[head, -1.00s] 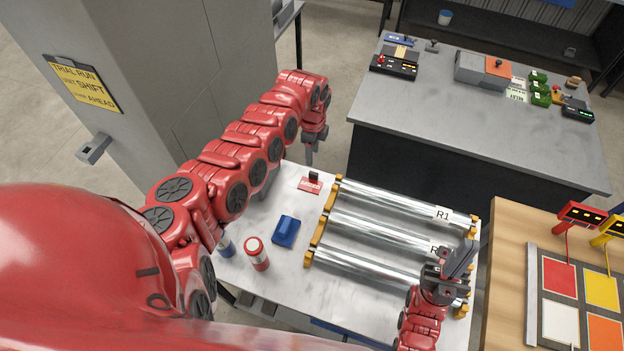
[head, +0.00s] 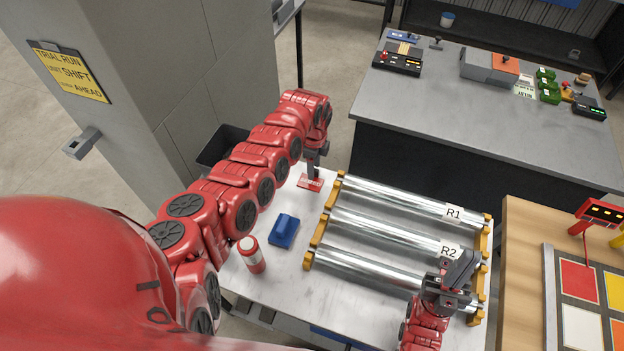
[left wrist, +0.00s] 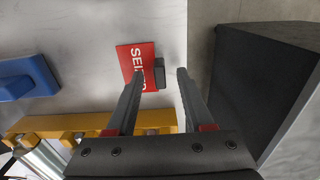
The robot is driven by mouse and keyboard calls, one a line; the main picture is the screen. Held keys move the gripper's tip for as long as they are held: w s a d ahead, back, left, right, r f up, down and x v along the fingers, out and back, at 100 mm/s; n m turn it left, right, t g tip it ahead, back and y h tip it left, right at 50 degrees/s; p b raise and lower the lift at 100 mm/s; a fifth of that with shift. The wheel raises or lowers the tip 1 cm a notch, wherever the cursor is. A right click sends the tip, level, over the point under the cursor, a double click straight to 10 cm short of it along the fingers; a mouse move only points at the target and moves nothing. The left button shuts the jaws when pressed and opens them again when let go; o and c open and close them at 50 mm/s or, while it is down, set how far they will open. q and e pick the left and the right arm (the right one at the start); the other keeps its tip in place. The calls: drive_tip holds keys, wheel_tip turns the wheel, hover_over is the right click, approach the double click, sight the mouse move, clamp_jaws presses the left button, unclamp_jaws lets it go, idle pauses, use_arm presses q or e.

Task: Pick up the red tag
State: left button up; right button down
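The red tag (head: 311,182) with white lettering lies flat near the far left edge of the white table. In the left wrist view the tag (left wrist: 130,60) carries a small dark upright block (left wrist: 159,73). My left gripper (head: 313,168) is right over the tag and hides part of it in the head view. In the left wrist view its two fingers (left wrist: 160,80) are apart, with the block in line with the gap between them and clear of both. My right gripper (head: 456,278) is by the right ends of the rollers, and its finger gap is unclear.
Metal rollers in a yellow frame (head: 327,217) stand right of the tag. A blue block (head: 284,231) and a red-and-white can (head: 251,254) are nearer me. A dark bin (left wrist: 262,80) is beside the table edge close to the tag.

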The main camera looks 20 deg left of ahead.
use_arm(q)
clamp_jaws()
drive_tip(key=shift+r, duration=0.15)
